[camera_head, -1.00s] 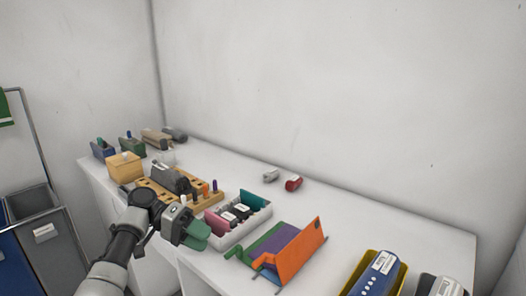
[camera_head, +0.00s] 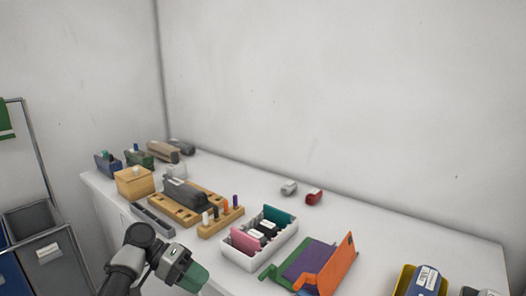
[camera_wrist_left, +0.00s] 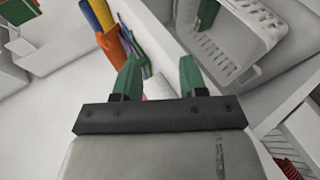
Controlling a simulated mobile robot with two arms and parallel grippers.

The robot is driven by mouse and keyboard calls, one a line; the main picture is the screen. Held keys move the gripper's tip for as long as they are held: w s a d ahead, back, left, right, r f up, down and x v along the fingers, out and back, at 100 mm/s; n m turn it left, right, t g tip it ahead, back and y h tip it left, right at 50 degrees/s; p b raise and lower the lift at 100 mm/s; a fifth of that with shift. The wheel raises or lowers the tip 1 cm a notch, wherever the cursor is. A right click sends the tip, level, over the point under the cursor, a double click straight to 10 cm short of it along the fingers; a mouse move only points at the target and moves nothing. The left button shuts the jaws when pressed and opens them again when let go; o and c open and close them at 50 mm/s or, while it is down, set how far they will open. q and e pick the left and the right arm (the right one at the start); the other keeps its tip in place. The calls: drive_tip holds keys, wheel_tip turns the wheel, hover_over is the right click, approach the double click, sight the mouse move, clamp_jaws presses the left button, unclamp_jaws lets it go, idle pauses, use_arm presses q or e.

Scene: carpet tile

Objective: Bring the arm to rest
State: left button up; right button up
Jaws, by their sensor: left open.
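My left gripper (camera_head: 192,276) reaches in from the bottom of the head view, in front of the counter's near edge. Its green fingers look close together there, but in the left wrist view the two green fingers (camera_wrist_left: 160,78) stand apart with nothing held between them. Its arm is bent at a dark wrist joint. My right gripper is in neither view.
On the white counter (camera_head: 400,225) stand a white divided tray (camera_head: 240,259), an orange and purple holder (camera_head: 318,265), a wooden peg block (camera_head: 221,222) and a wooden box (camera_head: 134,182). Grey bins (camera_head: 46,266) stand at the left. The counter's back right is mostly clear.

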use_arm(q)
drive_tip(key=s+f+t+y, duration=0.3)
drive_tip(key=s+f+y, duration=0.3)
drive_tip(key=s+f, duration=1.05)
drive_tip(key=s+a+r+n+t+y, duration=0.1)
drive_tip(key=s+a+r+t+y, duration=0.15)
drive_tip(key=s, duration=0.55)
drive_tip(key=s+a+r+n+t+y, duration=0.1)
drive_tip(key=s+a+y, duration=0.2)
drive_tip(key=s, duration=0.6)
wheel_tip(320, 180, down, 26)
drive_tip(key=g, duration=0.1)
drive_tip(key=s+a+f+g, duration=0.1)
drive_tip(key=s+a+f, duration=0.1)
drive_tip(key=s+f, duration=1.3)
drive_tip(key=shift+s+a+f, duration=0.2)
drive_tip(key=shift+s+a, duration=0.2)
drive_tip(key=shift+s, duration=0.5)
